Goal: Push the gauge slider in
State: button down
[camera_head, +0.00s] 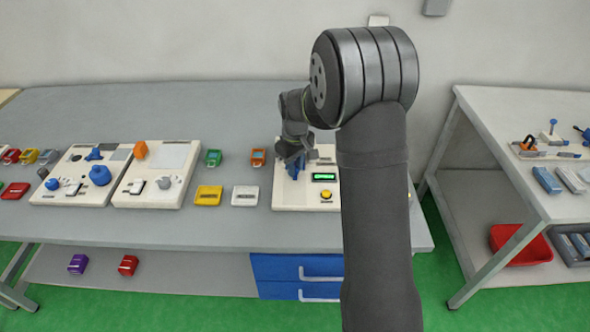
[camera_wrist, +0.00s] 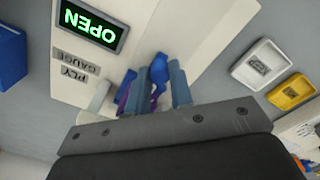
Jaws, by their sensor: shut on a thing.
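The ply gauge (camera_head: 323,201) is a cream panel on the long grey bench, partly hidden by my arm in the head view. In the wrist view its lit display (camera_wrist: 92,24) reads "OPEN" in green, above a grey "PLY GAUGE" label (camera_wrist: 76,68). My gripper (camera_head: 294,162) is low over the left part of the panel. In the wrist view my gripper (camera_wrist: 160,80) is shut on a blue handle (camera_wrist: 158,70), which seems to be the gauge slider. Its base and track are hidden by the fingers. Purple and dark blue parts (camera_wrist: 126,92) show beside the left finger.
A yellow button (camera_head: 326,195) sits below the display. Two more cream panels (camera_head: 156,190) stand farther left. Another table (camera_head: 480,110) is at the right.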

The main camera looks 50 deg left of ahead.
jog(key=shift+w+a, duration=0.7)
jog(key=shift+r, duration=0.1)
jog(key=c, duration=1.3)
grip_release()
jog(key=shift+w+a, duration=0.1)
notch_tip(320, 180, up, 17)
jog(key=shift+r, duration=0.15)
